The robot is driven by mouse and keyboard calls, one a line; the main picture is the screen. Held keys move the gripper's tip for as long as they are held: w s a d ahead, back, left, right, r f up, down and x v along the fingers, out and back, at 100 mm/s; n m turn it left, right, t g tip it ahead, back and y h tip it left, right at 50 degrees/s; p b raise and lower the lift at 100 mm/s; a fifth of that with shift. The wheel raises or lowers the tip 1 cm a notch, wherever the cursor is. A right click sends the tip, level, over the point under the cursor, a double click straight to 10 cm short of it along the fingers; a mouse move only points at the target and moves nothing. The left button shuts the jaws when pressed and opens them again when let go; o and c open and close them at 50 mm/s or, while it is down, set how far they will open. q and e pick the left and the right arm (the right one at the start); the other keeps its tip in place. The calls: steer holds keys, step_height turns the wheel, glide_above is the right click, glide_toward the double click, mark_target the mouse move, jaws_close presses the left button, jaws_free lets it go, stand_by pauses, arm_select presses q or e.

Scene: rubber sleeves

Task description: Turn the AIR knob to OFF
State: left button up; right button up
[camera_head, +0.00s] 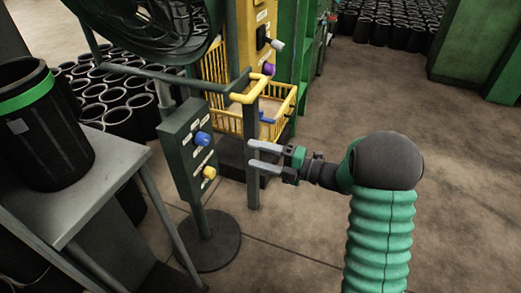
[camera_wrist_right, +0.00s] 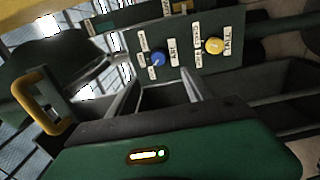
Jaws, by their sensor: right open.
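A dark green control box (camera_head: 181,153) stands on a post with a round base. It carries a blue knob (camera_head: 202,138) above a yellow knob (camera_head: 209,172). In the right wrist view the label beside the blue knob (camera_wrist_right: 157,58) appears to read AIR, and the yellow knob (camera_wrist_right: 214,45) has its own labels. The blue knob's exact setting is too small to read. My right gripper (camera_head: 250,153) is open and empty, to the right of the box and apart from both knobs, its fingers pointing left toward it. My left gripper is not in view.
A grey table (camera_head: 100,170) with a black bin (camera_head: 40,130) stands at left. A fan (camera_head: 150,25) is above the box. A yellow basket (camera_head: 283,105) and a yellow-topped post (camera_head: 252,120) stand behind the gripper. Floor at right is clear.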

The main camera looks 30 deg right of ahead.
steer(key=shift+s+d, duration=0.25)
steer(key=shift+s, duration=0.1)
step_height(320, 180, down, 6)
steer(key=w+m+g+h, duration=0.2)
steer(key=w+m+h, duration=0.1)
steer(key=m+h, duration=0.9)
steer(key=s+a+f+m+g, duration=0.3)
steer(key=s+m, duration=0.1)
steer(key=s, duration=0.3)
steer(key=s+a+f+m+g+p, duration=0.1)
steer(key=s+a+f+m+g, duration=0.2)
steer(key=s+m, duration=0.3)
steer(key=s+a+f+m+g, duration=0.2)
steer(key=s+a+m+g, duration=0.1)
steer(key=s, duration=0.5)
step_height(320, 180, up, 37)
steer(key=y+p, duration=0.1)
steer(key=p, duration=3.7)
steer(key=shift+s+a+r+m+g, duration=0.15)
steer(key=shift+s+a+m+g, duration=0.15)
steer(key=shift+a+m, duration=0.1)
